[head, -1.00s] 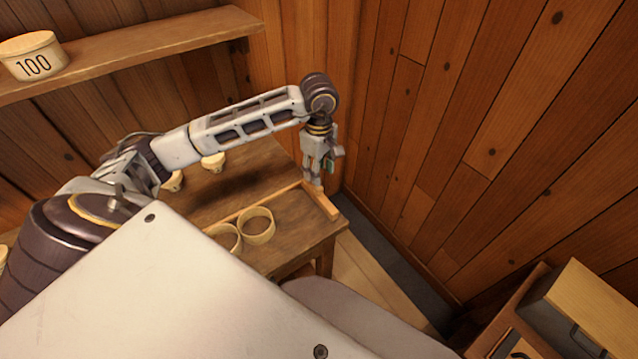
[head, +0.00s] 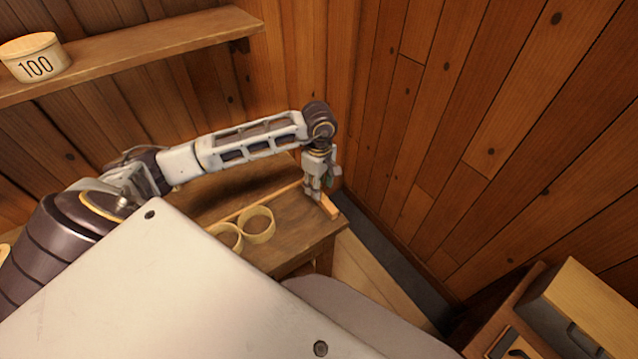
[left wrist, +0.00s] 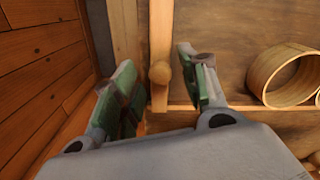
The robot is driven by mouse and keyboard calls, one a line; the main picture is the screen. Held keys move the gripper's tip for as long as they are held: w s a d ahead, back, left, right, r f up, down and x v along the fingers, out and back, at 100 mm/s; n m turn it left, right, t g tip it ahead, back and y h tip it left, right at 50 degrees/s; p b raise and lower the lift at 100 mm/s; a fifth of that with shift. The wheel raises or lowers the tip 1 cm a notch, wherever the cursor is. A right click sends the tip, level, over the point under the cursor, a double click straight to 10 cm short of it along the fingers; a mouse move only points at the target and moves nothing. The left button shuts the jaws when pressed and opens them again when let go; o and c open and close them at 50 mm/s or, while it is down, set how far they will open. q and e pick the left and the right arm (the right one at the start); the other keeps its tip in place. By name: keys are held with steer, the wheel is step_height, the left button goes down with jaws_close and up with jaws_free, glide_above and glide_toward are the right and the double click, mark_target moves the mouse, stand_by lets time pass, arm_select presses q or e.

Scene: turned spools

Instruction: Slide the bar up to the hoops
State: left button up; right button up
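The bar (head: 330,208) is a pale wooden strip at the right end of the table, at right angles to a long thin wooden rail (head: 260,203). In the left wrist view the bar (left wrist: 161,35) runs upright in the picture and has a round knob (left wrist: 160,74). Two pale hoops (head: 257,225) stand left of the bar, apart from it; one shows in the left wrist view (left wrist: 285,76). My left gripper (head: 316,197) is open, low over the bar. Its green-padded fingers (left wrist: 158,84) lie on either side of the knob, with visible gaps. My right gripper is out of view.
The wooden table (head: 295,232) ends just right of the bar, close to a plank wall (head: 420,150). A shelf (head: 150,42) on the left holds a pale tub marked 100 (head: 35,58). A wooden box-like unit (head: 580,310) stands at the lower right.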

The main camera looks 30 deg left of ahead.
arm_select(q)
jaws_close()
